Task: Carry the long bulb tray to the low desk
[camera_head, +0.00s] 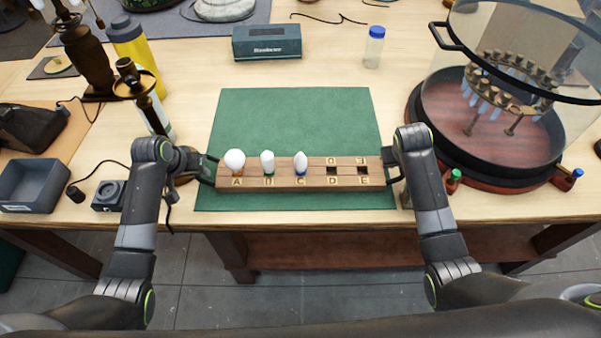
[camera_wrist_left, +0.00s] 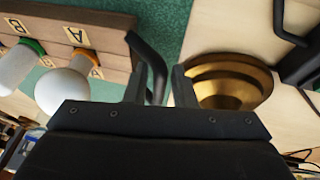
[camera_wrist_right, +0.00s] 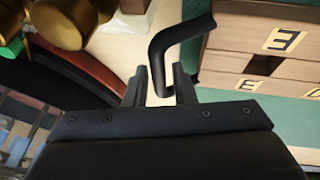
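The long wooden bulb tray (camera_head: 315,183) lies across the front of the green mat. White bulbs stand in its slots A (camera_head: 235,160), B (camera_head: 267,160) and C (camera_head: 300,161); the square holes at D and E look empty. My left gripper (camera_head: 207,168) is at the tray's left end. In the left wrist view, its fingers (camera_wrist_left: 158,88) stand apart on either side of the black left handle (camera_wrist_left: 150,55). My right gripper (camera_head: 391,166) is at the right end; in its wrist view, the open fingers (camera_wrist_right: 161,85) straddle the right handle (camera_wrist_right: 178,38). No low desk can be made out.
The green mat (camera_head: 295,115) is clear behind the tray. A glass-covered round fixture (camera_head: 490,140) stands close on the right. A brass lamp stand (camera_head: 140,85), yellow bottle (camera_head: 135,45) and grey bin (camera_head: 30,185) are on the left. A teal box (camera_head: 267,42) stands behind.

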